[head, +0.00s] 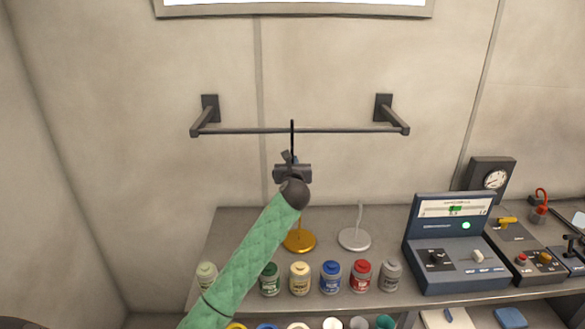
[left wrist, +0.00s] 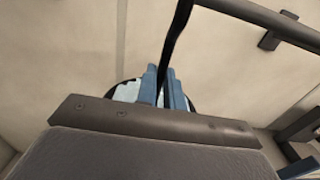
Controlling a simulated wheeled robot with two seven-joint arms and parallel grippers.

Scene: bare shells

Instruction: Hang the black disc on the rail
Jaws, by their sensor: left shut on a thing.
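My left gripper (head: 289,158) is raised in front of the wall, just below the rail (head: 265,131). It is shut on the black disc, whose thin dark stem (head: 292,135) stands upright and crosses the rail's line in the head view. In the left wrist view the blue-grey fingers (left wrist: 165,90) close on the stem (left wrist: 177,42), and the dark disc edge (left wrist: 192,101) shows behind them. The rail also runs across the upper right of that view (left wrist: 265,20). I cannot tell whether the stem's hook touches the rail. My right gripper is not in view.
Wall brackets (head: 210,108) (head: 384,107) hold the rail at both ends. On the bench below stand a gold disc (head: 299,242), a silver disc (head: 354,239), several jars (head: 331,278) and a control console (head: 455,246). The rail is bare on both sides of the stem.

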